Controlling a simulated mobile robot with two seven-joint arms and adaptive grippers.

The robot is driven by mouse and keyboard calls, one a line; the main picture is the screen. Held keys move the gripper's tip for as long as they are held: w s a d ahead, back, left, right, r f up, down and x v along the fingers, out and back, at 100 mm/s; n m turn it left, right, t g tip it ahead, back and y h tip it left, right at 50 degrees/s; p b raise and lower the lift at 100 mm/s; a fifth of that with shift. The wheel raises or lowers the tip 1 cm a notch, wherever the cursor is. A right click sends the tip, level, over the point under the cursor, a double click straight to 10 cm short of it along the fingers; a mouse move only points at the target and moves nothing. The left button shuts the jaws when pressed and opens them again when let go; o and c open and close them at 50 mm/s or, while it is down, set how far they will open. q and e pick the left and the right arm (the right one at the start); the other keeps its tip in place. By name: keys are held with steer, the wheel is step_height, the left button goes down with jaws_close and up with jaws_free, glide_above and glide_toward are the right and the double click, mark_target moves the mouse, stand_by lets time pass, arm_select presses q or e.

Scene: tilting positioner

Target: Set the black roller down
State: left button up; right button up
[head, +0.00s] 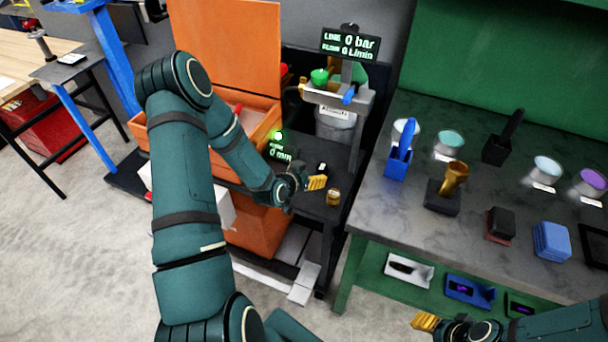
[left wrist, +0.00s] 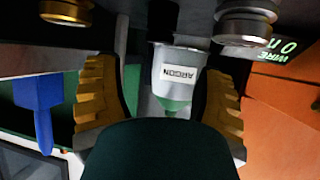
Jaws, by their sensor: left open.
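My left gripper (head: 312,181) is open, above the dark bench of the positioner. In the left wrist view its two ridged yellow fingers (left wrist: 160,105) stand wide apart, with nothing clearly held between them. A dark rounded shape, which may be part of my own gripper, covers the lower middle there. I cannot identify the black roller for certain. A small black piece with a white top (head: 322,168) lies on the dark bench just beyond the left fingers. My right gripper (head: 432,323) is at the bottom edge, its jaws unclear.
A brass cylinder (head: 333,197) stands right of my left gripper. The argon container (head: 336,125) is behind and shows between the fingers in the wrist view (left wrist: 180,72). An orange cabinet (head: 225,45) is at left. The grey table (head: 400,215) holds several blocks and cups.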

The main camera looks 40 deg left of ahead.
arm_select(q)
steer(key=shift+v, duration=1.6)
